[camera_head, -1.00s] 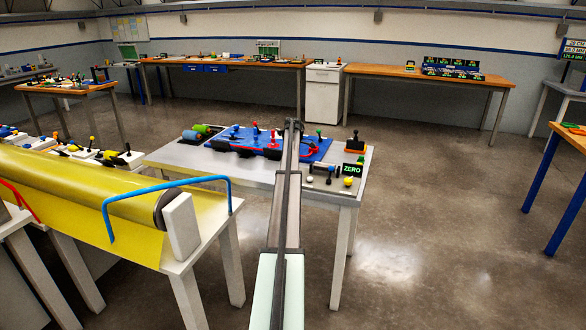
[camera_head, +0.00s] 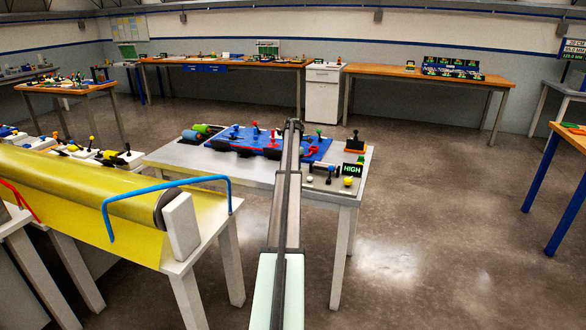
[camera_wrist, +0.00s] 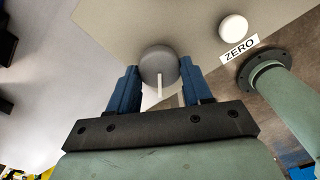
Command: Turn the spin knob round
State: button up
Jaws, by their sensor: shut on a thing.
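The spin knob (camera_wrist: 158,62) is a round grey knob with a pale line on its near side, in the wrist view. My gripper (camera_wrist: 157,78) has its two blue fingers on either side of the knob, shut on it. The parts of the knob behind the fingers are hidden. In the head view my arm covers that part of the white table, and I cannot make out the knob or the fingers there. A small black display (camera_head: 352,170) near the table's right edge reads HIGH in green.
A white round button (camera_wrist: 233,25) sits beside a ZERO label (camera_wrist: 239,48). On the white table (camera_head: 250,175), a blue board (camera_head: 315,150) with several levers is near my arm. A yellow roll (camera_head: 90,185) with a blue rail (camera_head: 165,183) is at left. Open floor lies right.

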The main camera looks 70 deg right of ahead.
dwell(0.4)
jog(key=o, duration=1)
jog(key=shift+o, duration=0.2)
jog(key=shift+r, duration=0.1)
notch_tip(320, 180, up, 14)
dwell(0.4)
